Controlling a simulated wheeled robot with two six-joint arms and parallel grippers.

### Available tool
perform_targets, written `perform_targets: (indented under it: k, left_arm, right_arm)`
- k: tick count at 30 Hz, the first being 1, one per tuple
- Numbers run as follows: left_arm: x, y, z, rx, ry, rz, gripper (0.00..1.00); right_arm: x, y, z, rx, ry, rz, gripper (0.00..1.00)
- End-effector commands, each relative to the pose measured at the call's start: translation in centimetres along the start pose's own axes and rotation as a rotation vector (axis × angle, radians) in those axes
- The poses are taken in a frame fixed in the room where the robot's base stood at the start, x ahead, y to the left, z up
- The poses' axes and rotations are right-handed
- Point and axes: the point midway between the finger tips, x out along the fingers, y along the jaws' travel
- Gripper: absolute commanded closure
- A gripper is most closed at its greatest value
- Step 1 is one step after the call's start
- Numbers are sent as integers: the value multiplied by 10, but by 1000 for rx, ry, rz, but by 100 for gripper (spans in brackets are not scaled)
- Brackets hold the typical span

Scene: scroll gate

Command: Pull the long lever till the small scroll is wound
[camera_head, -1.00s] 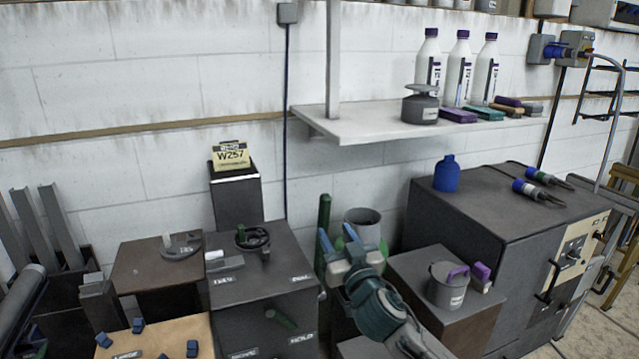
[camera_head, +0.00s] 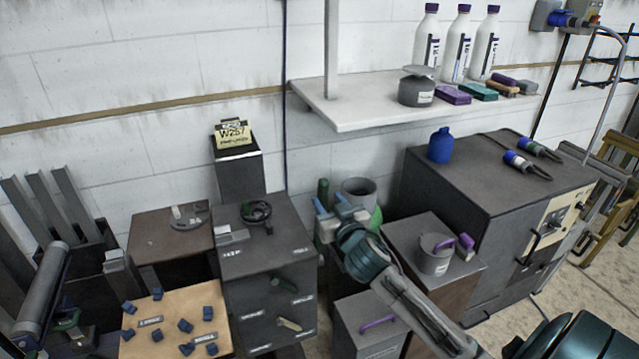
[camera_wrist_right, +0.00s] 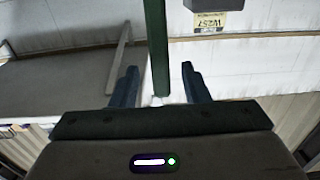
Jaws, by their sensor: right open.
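A tall green upright bar (camera_head: 323,193), possibly the long lever, stands behind the dark cabinet's right side; its lower part is hidden. My right gripper (camera_head: 330,207) is open at this bar. In the right wrist view the green bar (camera_wrist_right: 157,45) runs between the two blue fingers, with gaps on both sides. I cannot tell which thing is the small scroll. A dark round fitting (camera_head: 256,212) sits on the cabinet top, and a curved grey plate (camera_head: 188,217) lies on the brown box to its left. My left gripper is not in view.
A grey bucket (camera_head: 361,194) stands close right of my gripper. A white shelf (camera_head: 375,111) juts out above.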

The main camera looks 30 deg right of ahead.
Motion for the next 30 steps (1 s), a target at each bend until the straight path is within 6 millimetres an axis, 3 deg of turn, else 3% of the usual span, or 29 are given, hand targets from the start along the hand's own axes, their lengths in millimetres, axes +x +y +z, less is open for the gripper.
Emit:
perform_targets:
  k: [3,9,22,23,29,30]
  left_arm:
    - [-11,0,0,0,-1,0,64]
    - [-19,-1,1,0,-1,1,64]
    - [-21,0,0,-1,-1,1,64]
    - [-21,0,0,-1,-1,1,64]
    - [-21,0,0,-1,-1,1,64]
    - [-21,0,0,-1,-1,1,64]
  right_arm:
    - [24,0,-4,3,0,1,58]
    - [54,0,-3,2,0,0,58]
    - [65,0,0,0,0,-1,58]
    - [65,0,0,0,0,-1,60]
    - [65,0,0,0,0,-1,99]
    - [65,0,0,0,0,-1,100]
